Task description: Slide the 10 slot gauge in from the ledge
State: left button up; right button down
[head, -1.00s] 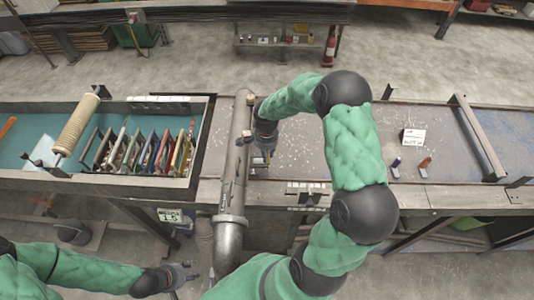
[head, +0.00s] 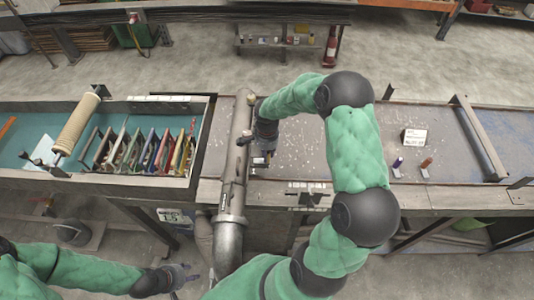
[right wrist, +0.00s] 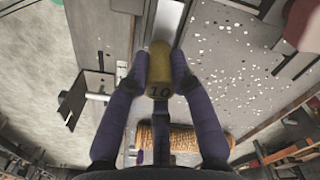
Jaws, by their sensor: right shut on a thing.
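My right gripper (right wrist: 160,88) is shut on a yellow-brown rounded handle (right wrist: 159,66) marked 10 in the right wrist view. A pale flat strip (right wrist: 165,22) lies in line beyond the handle; I cannot tell whether it belongs to the gauge. In the head view my right gripper (head: 262,160) is low over the bench, just right of the grey tube (head: 235,150), and what it holds is too small to make out. My left gripper (head: 184,275) hangs empty at the lower left, in front of the bench; its finger opening is unclear.
A rack of coloured frames (head: 140,150) stands in the left tray, beside a wooden roller (head: 77,125). A purple-topped piece (head: 398,166), an orange-topped piece (head: 426,168) and a white card (head: 413,138) are on the right bench. The bench between them and my right arm is clear.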

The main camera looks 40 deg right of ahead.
jog(key=shift+w+a+b, duration=0.8)
jog(key=shift+w+a, duration=0.2)
jog(key=shift+a, duration=0.2)
dwell(1.6)
jog(key=c, duration=1)
grip_release()
notch_tip(320, 180, up, 12)
jog(key=shift+a, duration=0.1)
